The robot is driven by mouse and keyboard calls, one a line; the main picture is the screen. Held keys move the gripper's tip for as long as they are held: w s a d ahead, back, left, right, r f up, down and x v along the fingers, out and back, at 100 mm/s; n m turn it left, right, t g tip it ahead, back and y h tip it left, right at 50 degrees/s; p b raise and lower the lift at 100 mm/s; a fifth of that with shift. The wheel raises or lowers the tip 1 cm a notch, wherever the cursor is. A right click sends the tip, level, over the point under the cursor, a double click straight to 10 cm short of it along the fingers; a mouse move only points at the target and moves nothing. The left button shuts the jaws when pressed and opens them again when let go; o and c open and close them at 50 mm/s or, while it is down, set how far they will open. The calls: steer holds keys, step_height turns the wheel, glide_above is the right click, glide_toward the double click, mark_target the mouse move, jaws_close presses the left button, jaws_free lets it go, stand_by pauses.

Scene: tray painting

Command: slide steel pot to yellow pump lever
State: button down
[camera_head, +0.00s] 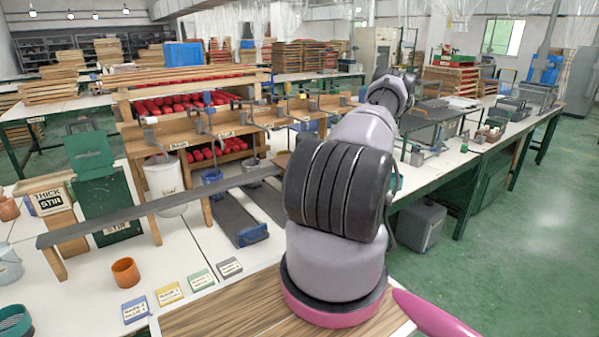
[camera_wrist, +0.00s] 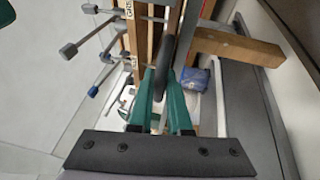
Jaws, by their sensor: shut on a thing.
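In the wrist view, the teal fingers of my gripper (camera_wrist: 163,92) are shut on a narrow dark grey thing (camera_wrist: 165,60); I cannot tell what it belongs to. In the head view my arm hides the gripper. A grey, steel-looking pot (camera_head: 252,172) stands under the wooden pump rack (camera_head: 240,118), to the left of my arm. Several pump levers (camera_head: 200,127) stick out from the rack's front; levers with grey and blue ends (camera_wrist: 69,50) also show at the left of the wrist view. I cannot make out a yellow lever.
A white bucket (camera_head: 165,185) and a blue pot (camera_head: 212,182) stand left of the steel-looking pot. A long grey bar (camera_head: 150,208) crosses the white table. An orange cup (camera_head: 126,272) and several small cards (camera_head: 170,293) lie nearer. Green floor (camera_head: 510,240) is open at the right.

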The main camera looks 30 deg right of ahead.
steer(key=c, duration=0.9)
jaws_free()
steer(key=shift+o, duration=0.2)
steer(key=v, duration=1.1)
steer(key=shift+a, duration=0.1)
